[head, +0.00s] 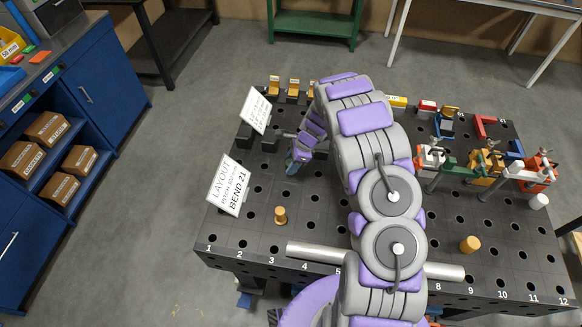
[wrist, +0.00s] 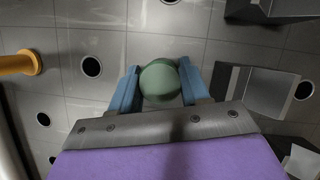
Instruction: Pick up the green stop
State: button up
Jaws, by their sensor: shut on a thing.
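The green stop (wrist: 160,80) is a round dull-green piece between the blue fingers of my gripper (wrist: 159,84) in the wrist view. The fingers press on it from both sides, so my gripper is shut on it. In the head view my gripper (head: 294,161) is low over the left part of the black hole table (head: 330,215), and the stop in it is hard to make out there. I cannot tell whether the stop is clear of the table.
An orange-yellow stop (head: 280,215) stands in front of my gripper; another (head: 470,244) is at right. A silver tube (head: 312,252) crosses the front. Dark blocks (wrist: 253,90) sit close right of my gripper. Signs (head: 229,187) stand left, clamps (head: 487,165) right.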

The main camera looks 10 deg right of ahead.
grip_shut()
